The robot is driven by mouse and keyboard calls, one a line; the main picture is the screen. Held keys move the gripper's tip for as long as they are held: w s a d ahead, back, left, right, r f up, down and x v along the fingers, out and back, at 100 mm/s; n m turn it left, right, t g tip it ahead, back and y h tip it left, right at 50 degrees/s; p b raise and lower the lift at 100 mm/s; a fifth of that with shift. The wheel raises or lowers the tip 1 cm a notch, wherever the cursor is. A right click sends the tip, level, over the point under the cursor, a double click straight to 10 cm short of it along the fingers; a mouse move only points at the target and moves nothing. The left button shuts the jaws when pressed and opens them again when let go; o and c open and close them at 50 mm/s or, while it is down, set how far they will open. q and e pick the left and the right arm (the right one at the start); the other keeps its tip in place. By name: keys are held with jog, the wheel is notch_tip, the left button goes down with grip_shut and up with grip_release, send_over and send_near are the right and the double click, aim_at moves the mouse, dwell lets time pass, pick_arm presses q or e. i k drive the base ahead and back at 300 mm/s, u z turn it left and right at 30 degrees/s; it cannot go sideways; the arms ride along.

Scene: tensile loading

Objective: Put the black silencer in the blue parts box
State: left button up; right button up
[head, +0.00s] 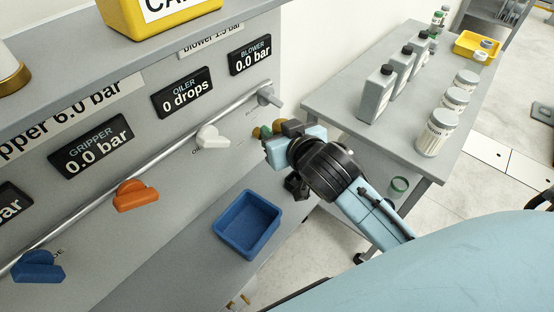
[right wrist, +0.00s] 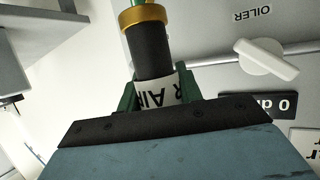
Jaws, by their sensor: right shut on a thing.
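The black silencer (right wrist: 152,50) is a dark cylinder with a brass collar at its far end and a white lettered band near my fingers. My right gripper (right wrist: 154,92) is shut on it at the white band, with green fingers on both sides. In the head view my right gripper (head: 268,131) is in front of the panel, below the blower valve, and the silencer is mostly hidden there. The blue parts box (head: 246,226) sits on the grey ledge, below and left of the gripper. It looks empty. My left gripper is out of view.
The panel carries a grey valve handle (head: 268,97), a white one (head: 213,137), an orange one (head: 135,195) and a blue one (head: 38,266) along a pipe. A side table (head: 328,98) at right holds several bottles, jars and a yellow tray (head: 474,45).

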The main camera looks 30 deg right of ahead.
aim_at(249, 230)
jog(key=k, duration=1.1)
jog(key=u, duration=0.3)
jog(key=i, duration=0.65)
jog(key=u, duration=0.3)
